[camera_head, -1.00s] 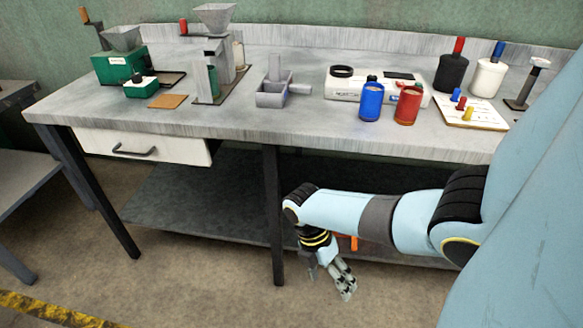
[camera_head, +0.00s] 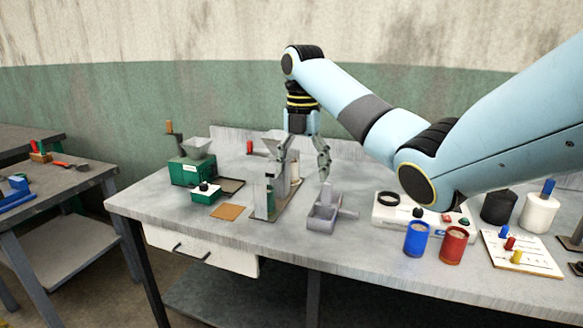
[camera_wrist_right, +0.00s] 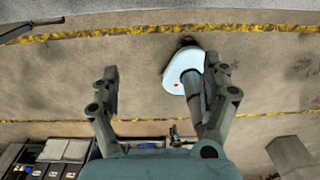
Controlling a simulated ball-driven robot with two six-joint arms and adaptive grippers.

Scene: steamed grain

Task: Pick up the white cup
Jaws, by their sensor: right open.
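A white cylindrical container (camera_head: 538,214) with a blue top piece stands at the right of the bench, beside a black one. A small off-white cylinder (camera_head: 295,172) stands behind the grey grinder, partly hidden; I cannot tell which of the two is the white cup. My right gripper (camera_head: 303,160) points down with its fingers spread, above the bench near the grinder and the off-white cylinder. The same gripper shows open and empty in the right wrist view (camera_wrist_right: 163,92), against the floor. My left gripper is not in view.
The grey grinder (camera_head: 268,195) and a grey open box (camera_head: 322,214) stand close to the gripper. A green grinder (camera_head: 188,172) is at left. Blue (camera_head: 416,240) and red (camera_head: 453,245) cups stand at the front right, near a pegboard (camera_head: 518,255).

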